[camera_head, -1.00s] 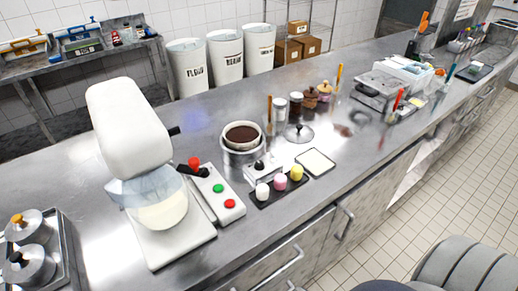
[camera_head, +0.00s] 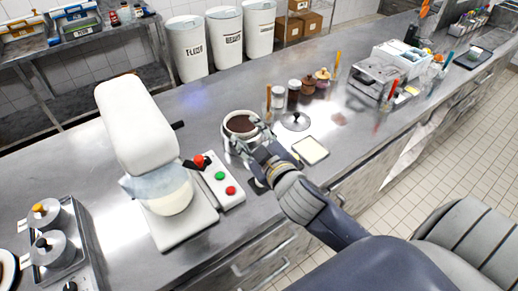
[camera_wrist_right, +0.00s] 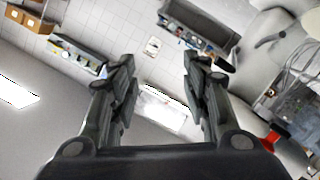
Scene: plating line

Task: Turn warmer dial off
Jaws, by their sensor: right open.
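The warmer (camera_head: 228,138) holds a pale round pot of dark brown liquid (camera_head: 240,123) in the middle of the steel counter. Its front, with the dial, is hidden behind my right gripper and wrist. My right gripper (camera_head: 249,138) is open and empty at the near side of the pot, with its fingers pointing to the upper left. I cannot tell whether it touches the warmer. In the right wrist view, the two fingers (camera_wrist_right: 160,88) stand apart with nothing between them. The dial is not seen there. My left gripper is not in view.
A white mixer (camera_head: 140,130) and a control box with red and green buttons (camera_head: 220,177) stand left of the warmer. A lid (camera_head: 296,121), a cream-topped tray (camera_head: 310,150) and several jars (camera_head: 293,95) stand to the right. My arm covers the counter's front edge.

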